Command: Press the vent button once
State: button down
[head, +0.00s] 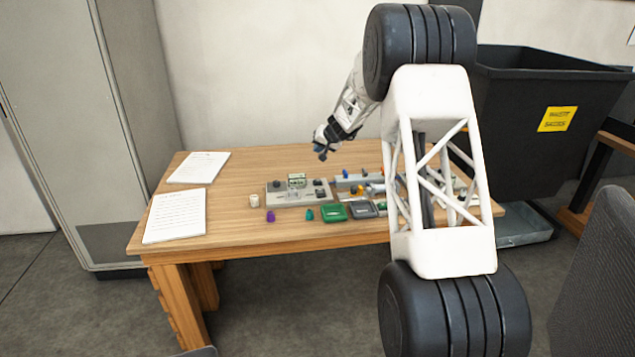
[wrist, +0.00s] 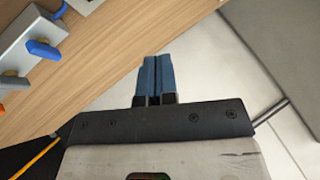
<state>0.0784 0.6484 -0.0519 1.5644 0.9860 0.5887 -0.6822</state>
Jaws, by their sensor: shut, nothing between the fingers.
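A grey control panel (head: 284,200) with a small display and several dark buttons or knobs sits on the wooden table. I cannot tell which of its controls is the vent button; labels are too small to read. My gripper (head: 322,154) hangs in the air above the table, above and slightly right of the panel. Its blue fingers are closed together and empty, as the wrist view (wrist: 158,80) also shows. My gripper is apart from the panel and touches nothing.
A second grey unit (wrist: 28,40) with a blue lever shows in the wrist view. A green tray (head: 334,213), a grey tray (head: 362,209) and small coloured pieces lie along the table front. Papers (head: 175,215) lie at left. A black bin (head: 540,110) stands right.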

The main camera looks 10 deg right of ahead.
send_over(319, 180)
jog(key=shift+f, duration=2.1)
jog(key=shift+f, duration=0.2)
jog(key=shift+f, duration=4.25)
jog(key=shift+s+f, duration=0.1)
jog(key=shift+f, duration=0.85)
jog(key=shift+r, duration=0.9)
jog(key=shift+r, duration=0.1)
